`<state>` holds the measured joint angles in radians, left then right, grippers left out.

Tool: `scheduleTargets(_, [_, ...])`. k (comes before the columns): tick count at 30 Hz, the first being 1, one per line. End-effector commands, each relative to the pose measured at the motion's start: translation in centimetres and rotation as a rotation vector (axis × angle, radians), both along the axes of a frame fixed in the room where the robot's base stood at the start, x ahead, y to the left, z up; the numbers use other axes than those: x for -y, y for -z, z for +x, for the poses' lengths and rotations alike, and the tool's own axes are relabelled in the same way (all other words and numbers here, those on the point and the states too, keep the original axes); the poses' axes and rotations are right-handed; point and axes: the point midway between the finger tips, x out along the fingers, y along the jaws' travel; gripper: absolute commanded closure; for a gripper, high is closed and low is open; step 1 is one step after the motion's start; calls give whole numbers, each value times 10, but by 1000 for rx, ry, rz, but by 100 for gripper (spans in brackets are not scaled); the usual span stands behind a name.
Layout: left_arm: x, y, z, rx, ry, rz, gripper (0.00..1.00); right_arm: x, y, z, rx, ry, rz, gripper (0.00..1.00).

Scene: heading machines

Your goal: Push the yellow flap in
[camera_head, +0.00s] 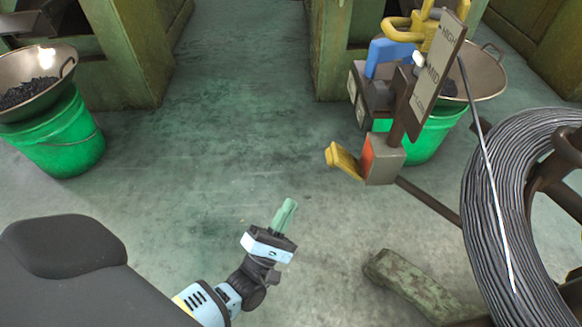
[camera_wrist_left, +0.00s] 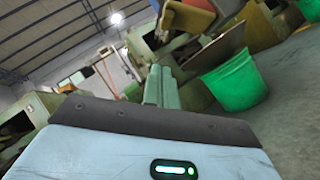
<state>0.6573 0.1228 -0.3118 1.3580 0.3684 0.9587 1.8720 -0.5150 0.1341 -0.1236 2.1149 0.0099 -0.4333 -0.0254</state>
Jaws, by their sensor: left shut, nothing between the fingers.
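The yellow flap (camera_head: 343,160) sticks out to the left from a small grey box with an orange-red face (camera_head: 382,158), low on the machine post at the right of centre in the head view. In the left wrist view a yellow-orange part (camera_wrist_left: 188,19), which looks like the flap, shows at the top, above the fingertips. My left gripper (camera_head: 288,204) is shut and empty, its green fingers pointing up, below and left of the flap and apart from it. Its fingers also show in the left wrist view (camera_wrist_left: 161,80). My right gripper is not in view.
A large wire coil (camera_head: 500,215) fills the right side. A worn pedal-like block (camera_head: 415,285) lies on the floor. Green buckets (camera_head: 58,138) with pans stand left and right. The floor between is clear.

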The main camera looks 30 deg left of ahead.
Motion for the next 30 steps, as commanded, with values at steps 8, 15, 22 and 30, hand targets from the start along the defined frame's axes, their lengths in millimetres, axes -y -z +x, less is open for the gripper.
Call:
scheduleTargets(8, [1, -27, 46, 4, -1, 0, 100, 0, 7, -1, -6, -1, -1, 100])
scheduleTargets(15, [11, -50, 73, 2, 0, -4, 100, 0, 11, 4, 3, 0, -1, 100])
scheduleTargets(22, [23, -65, 81, 1, 1, -1, 100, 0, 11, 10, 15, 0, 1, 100])
scheduleTargets(30, [25, -67, 82, 1, 0, 0, 100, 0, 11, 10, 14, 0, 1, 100])
